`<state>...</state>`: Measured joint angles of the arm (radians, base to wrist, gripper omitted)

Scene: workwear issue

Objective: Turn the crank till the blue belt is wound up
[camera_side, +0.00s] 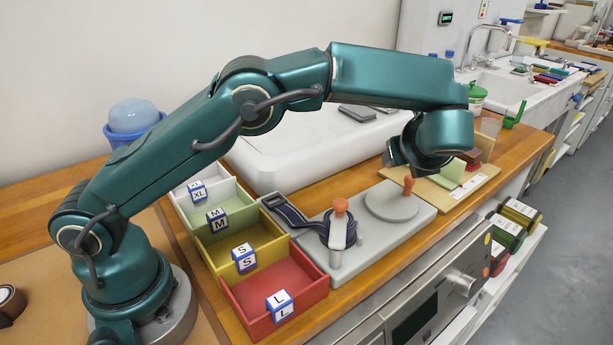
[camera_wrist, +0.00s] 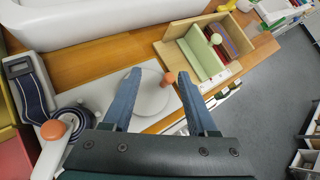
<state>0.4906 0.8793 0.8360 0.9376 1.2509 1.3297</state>
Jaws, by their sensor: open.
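A dark blue belt (camera_side: 292,216) runs from its grey buckle (camera_side: 272,201) to a small spool, with some turns around it; it also shows in the wrist view (camera_wrist: 34,100). A light grey crank arm (camera_side: 337,240) with an orange knob (camera_side: 340,205) lies over the spool; the knob is at the left of the wrist view (camera_wrist: 53,129). Beside it is a grey disc (camera_side: 388,206) with its own orange knob (camera_side: 408,185). My gripper (camera_wrist: 159,72) is open and empty, above the disc. The disc's knob shows between the fingers, nearer the right one.
Coloured bins (camera_side: 262,305) with size blocks stand left of the grey base plate (camera_side: 420,222). A wooden holder (camera_wrist: 200,55) with a green panel stands beyond the disc. The counter's front edge drops to the floor (camera_wrist: 265,110).

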